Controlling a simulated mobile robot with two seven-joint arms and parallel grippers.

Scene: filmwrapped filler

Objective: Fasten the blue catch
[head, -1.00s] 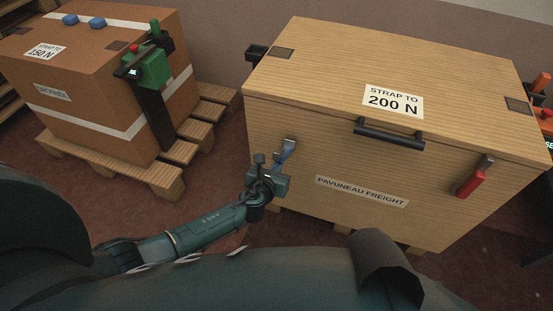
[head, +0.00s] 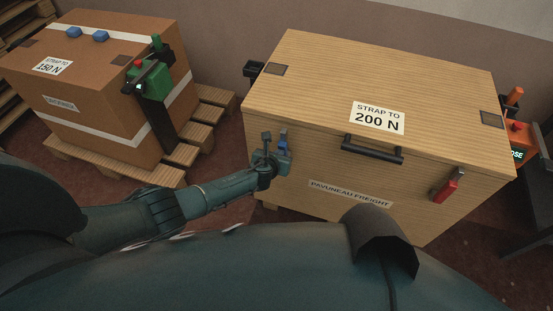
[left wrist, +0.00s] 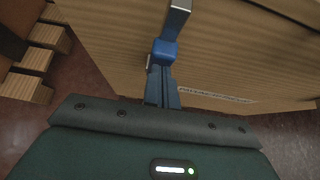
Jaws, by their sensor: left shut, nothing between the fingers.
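The blue catch (head: 283,139) is on the left part of the wooden crate's front face, just below the lid edge. In the left wrist view its blue grip (left wrist: 165,52) hangs below a grey metal plate (left wrist: 179,9). My left gripper (head: 277,155) is shut and empty, right at the catch's lower end. Its closed fingers (left wrist: 160,83) point at the blue grip and appear to touch it or nearly so. The fingers hide part of the catch, so I cannot tell whether it is latched. My right gripper is not in view.
The wooden crate (head: 300,93) has a black handle (head: 372,149) and a red catch (head: 446,189) farther right. A cardboard box (head: 90,90) with a green strapping tool (head: 150,82) stands on a pallet (head: 180,160) at left. An orange device (head: 516,135) is at right.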

